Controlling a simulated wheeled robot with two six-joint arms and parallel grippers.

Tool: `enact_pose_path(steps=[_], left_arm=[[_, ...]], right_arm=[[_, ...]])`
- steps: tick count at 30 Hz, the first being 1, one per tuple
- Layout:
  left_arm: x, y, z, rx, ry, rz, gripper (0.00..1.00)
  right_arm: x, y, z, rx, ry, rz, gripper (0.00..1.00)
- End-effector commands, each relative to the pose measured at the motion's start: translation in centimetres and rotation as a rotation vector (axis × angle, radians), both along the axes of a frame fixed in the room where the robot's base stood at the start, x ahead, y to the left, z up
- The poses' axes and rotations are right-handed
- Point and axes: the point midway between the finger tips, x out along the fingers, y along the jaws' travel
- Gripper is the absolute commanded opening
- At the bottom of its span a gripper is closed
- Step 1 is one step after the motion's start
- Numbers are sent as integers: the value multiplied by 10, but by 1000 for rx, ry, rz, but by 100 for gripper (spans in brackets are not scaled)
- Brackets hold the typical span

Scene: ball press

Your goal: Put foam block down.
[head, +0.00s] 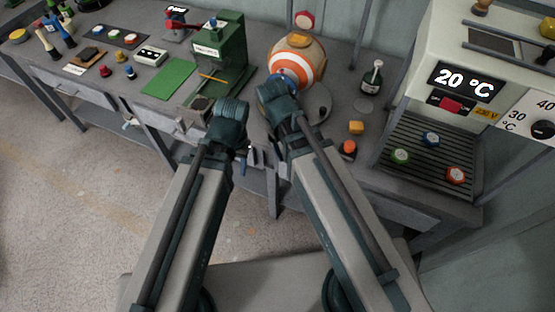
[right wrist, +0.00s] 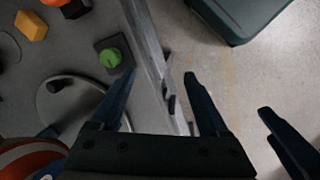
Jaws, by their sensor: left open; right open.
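A small yellow-orange block (head: 356,127), which may be the foam block, rests on the grey workbench (head: 400,196) right of the round grey plate. It also shows in the right wrist view (right wrist: 31,26), apart from my fingers. My left gripper (head: 244,157) is open at the bench's front edge, partly hidden by its arm. My right gripper (right wrist: 160,76) is open over the bench edge, with no block visible between its fingers. In the head view it is mostly hidden behind its arm.
A striped orange-and-white ball (head: 297,68) stands behind the round plate (head: 318,103). A green press (head: 220,52) stands to its left. A green knob (right wrist: 110,57) on a dark base is near my right fingers. An orange-topped item (head: 348,148) and a bottle (head: 372,78) stand at right.

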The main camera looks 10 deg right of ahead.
Motion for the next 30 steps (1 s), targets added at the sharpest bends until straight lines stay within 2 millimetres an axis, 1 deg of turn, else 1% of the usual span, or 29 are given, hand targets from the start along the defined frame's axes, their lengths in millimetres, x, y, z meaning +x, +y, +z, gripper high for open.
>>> enact_pose_path(steps=[1,3,7,11,30], left_arm=[[0,0,0,0,0,0,50],[0,0,0,0,0,0,50],[0,0,0,0,0,0,50],[0,0,0,0,0,0,50],[0,0,0,0,0,0,50]], right_arm=[[-19,12,-1,24,-8,-57,78],[-32,25,-2,50,-17,-132,78],[-45,38,-3,77,-21,-217,78],[-48,42,-3,84,-23,-244,78],[-46,41,-3,82,-23,-242,78]])
